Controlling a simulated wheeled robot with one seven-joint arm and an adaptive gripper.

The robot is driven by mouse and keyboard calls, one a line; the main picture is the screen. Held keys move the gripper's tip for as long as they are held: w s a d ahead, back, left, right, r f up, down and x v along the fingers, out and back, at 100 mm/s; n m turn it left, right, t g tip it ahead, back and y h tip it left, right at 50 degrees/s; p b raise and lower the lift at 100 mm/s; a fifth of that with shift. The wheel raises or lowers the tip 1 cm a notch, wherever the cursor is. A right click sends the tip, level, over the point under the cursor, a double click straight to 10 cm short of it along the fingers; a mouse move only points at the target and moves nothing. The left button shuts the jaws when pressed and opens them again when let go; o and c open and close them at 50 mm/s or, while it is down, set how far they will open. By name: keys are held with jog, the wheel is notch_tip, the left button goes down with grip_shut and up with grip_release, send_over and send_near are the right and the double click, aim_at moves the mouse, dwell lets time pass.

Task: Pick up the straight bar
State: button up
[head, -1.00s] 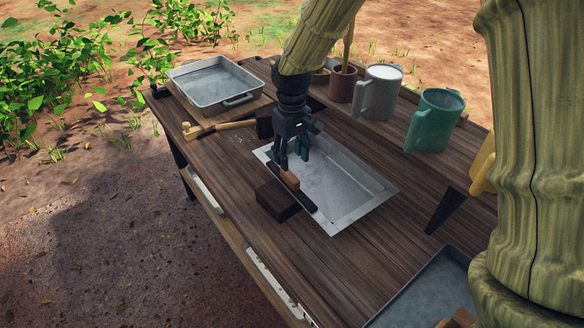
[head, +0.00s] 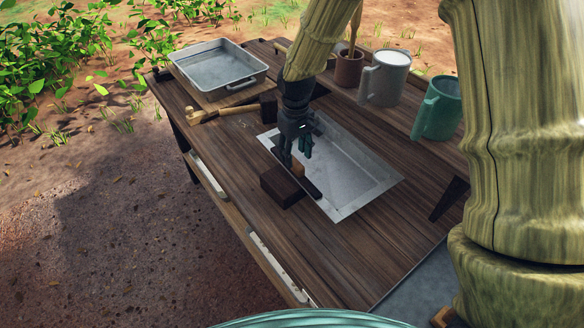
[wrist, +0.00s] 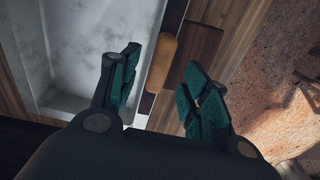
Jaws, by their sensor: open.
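The straight bar (head: 311,187) is a thin dark strip with a short wooden grip (head: 298,171) at its middle. It lies along the left edge of the shallow metal tray (head: 372,193). In the wrist view the wooden grip (wrist: 161,62) shows in the gap between my fingers, with the dark strip (wrist: 175,18) running on beyond it. My gripper (head: 294,157) is open and points down over the bar, with a finger on either side of the grip in the picture. Whether the fingers touch it I cannot tell. A finger hides part of the bar in the head view.
A dark wooden block (head: 282,186) sits right beside the bar. A wooden-handled hammer (head: 222,112) and a deeper metal pan (head: 217,70) are at the back left. Mugs, one grey (head: 384,80) and one green (head: 436,108), stand at the right.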

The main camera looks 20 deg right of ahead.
aim_at(295, 161)
jog(key=shift+f+p, duration=0.55)
jog(key=shift+f, duration=1.5)
grip_shut()
